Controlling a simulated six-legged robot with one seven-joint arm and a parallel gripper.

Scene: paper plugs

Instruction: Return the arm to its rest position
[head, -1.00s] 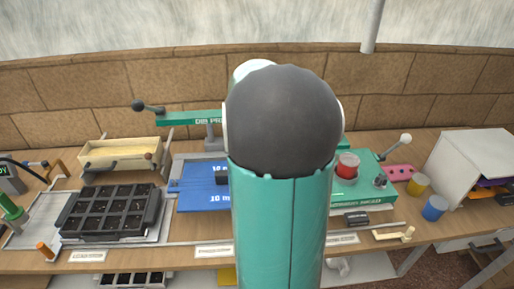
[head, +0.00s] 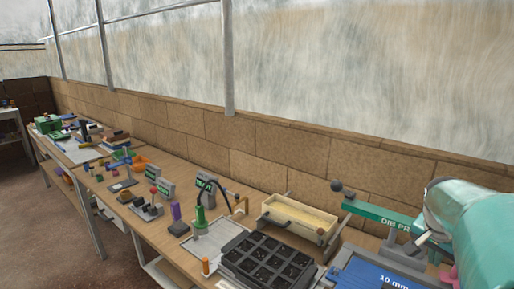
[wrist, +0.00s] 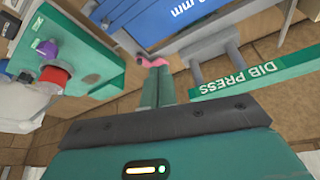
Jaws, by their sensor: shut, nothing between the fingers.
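My gripper (wrist: 154,66) shows in the wrist view as two teal fingers with pink tips. The fingers are together, with nothing between them. It hangs over the bench, beside the green dib press arm (wrist: 255,72).
A black cell tray (head: 262,262), a wooden box (head: 298,220) and a blue plate (head: 372,275) stand on the bench near the arm. In the wrist view a green device with a red knob (wrist: 54,75) is at left. A brick wall runs behind.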

